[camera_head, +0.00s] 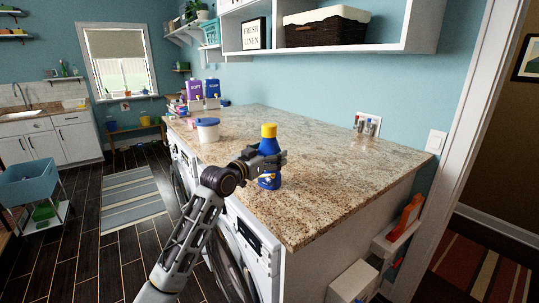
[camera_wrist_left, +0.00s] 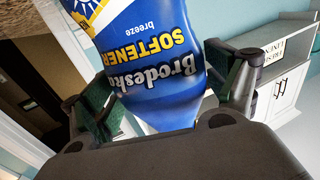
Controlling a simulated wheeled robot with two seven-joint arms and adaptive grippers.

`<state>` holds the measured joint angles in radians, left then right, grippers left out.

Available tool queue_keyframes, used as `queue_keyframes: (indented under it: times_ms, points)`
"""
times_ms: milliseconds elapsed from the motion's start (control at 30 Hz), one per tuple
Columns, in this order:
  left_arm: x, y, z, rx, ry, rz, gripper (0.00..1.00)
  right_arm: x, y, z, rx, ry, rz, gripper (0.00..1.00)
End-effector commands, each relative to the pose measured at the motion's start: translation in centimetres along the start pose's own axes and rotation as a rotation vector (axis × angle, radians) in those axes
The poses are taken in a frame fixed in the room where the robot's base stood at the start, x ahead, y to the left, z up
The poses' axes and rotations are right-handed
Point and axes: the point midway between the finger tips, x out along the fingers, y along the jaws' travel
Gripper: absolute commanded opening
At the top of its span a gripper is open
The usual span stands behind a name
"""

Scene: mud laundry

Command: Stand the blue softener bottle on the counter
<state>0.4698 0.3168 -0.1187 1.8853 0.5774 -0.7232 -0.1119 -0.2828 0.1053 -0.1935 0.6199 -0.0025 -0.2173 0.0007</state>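The blue softener bottle (camera_head: 269,146) with a yellow cap is upright over the front part of the speckled granite counter (camera_head: 325,170). I cannot tell whether its base touches the counter. My left gripper (camera_head: 277,160) is around the bottle's middle, which is partly hidden by the fingers. In the left wrist view the bottle (camera_wrist_left: 150,60) fills the space between the fingers of the gripper (camera_wrist_left: 165,95), which press on its sides; its label appears upside down. My right gripper is not in view.
A white tub with a blue lid (camera_head: 207,130) stands left of the bottle, with purple (camera_head: 196,88) and blue (camera_head: 212,88) boxes behind. Washing machines (camera_head: 240,250) are under the counter. A wall shelf (camera_head: 350,45) hangs above. The counter right of the bottle is clear.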

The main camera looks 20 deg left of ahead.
Motion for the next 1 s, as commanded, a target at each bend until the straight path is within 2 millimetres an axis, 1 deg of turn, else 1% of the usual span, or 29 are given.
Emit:
queue_keyframes:
  times_ms: [267,467,567,767,1000]
  points:
    - [0.0,0.0,0.0,0.0,0.0,0.0,0.95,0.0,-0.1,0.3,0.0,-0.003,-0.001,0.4]
    - [0.0,0.0,-0.3,0.0,0.001,0.0,0.95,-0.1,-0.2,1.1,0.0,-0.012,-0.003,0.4]
    - [-0.3,0.0,-0.2,0.0,0.0,0.0,0.95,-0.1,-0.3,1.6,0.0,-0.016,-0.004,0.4]
    - [-1.7,-0.1,-0.2,0.001,0.001,-0.001,0.95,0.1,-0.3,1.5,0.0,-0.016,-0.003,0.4]
    - [-4.2,0.0,-0.1,0.002,0.0,-0.001,0.95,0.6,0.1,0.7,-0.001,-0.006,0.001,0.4]
